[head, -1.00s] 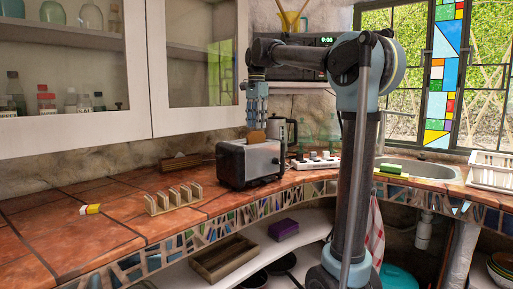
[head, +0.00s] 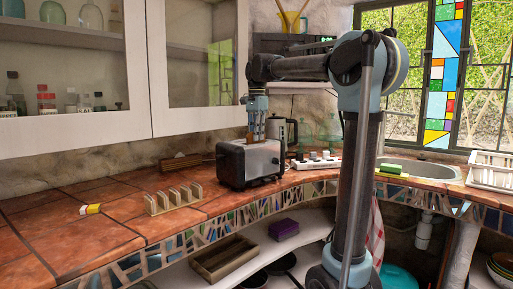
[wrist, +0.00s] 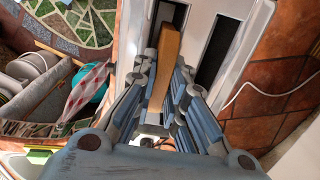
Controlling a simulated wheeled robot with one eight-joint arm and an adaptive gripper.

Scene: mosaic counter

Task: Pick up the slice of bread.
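The slice of bread (wrist: 166,65) is brown and stands upright in one slot of the toaster. The toaster (head: 262,165) is a grey and black box on the tiled counter, and its slots also show in the wrist view. My gripper (head: 256,134) is right above the toaster, pointing down. In the wrist view its fingers (wrist: 165,85) lie on both sides of the slice, very close to it. I cannot tell whether they press on it. In the head view the fingers hide most of the slice.
A kettle (head: 280,131) stands behind the toaster, close to my gripper. A wooden rack (head: 173,198) and a small yellow-white item (head: 90,209) are on the counter to the left. A white power strip (head: 318,160) lies to the right. The left counter is mostly clear.

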